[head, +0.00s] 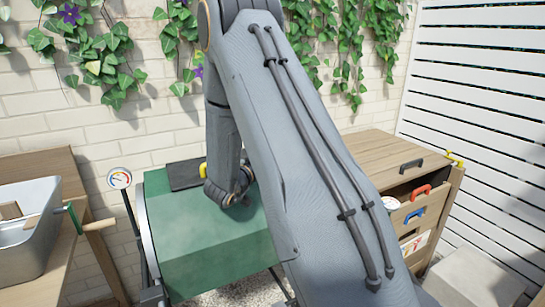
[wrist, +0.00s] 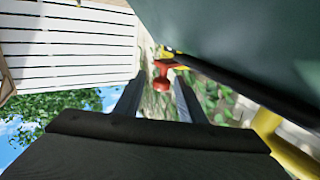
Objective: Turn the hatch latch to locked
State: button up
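In the wrist view, a red latch-like knob (wrist: 162,77) shows beside the green and black surface (wrist: 230,40). My gripper (wrist: 159,84) is open, its two dark fingers apart, with the red knob seen in the gap at their tips. I cannot tell whether the knob is between the fingers or just beyond them. In the head view my arm hides the knob and the fingers.
A yellow bar (wrist: 285,150) runs close by at the lower right of the wrist view. A dial gauge (head: 119,179) stands left of the drum. A metal basin (head: 30,230) is on the left bench. A wooden drawer cabinet (head: 385,165) stands at right, its drawers partly open.

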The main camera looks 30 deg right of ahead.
jog(key=shift+b+v, duration=0.75)
jog(key=shift+v, duration=3.2)
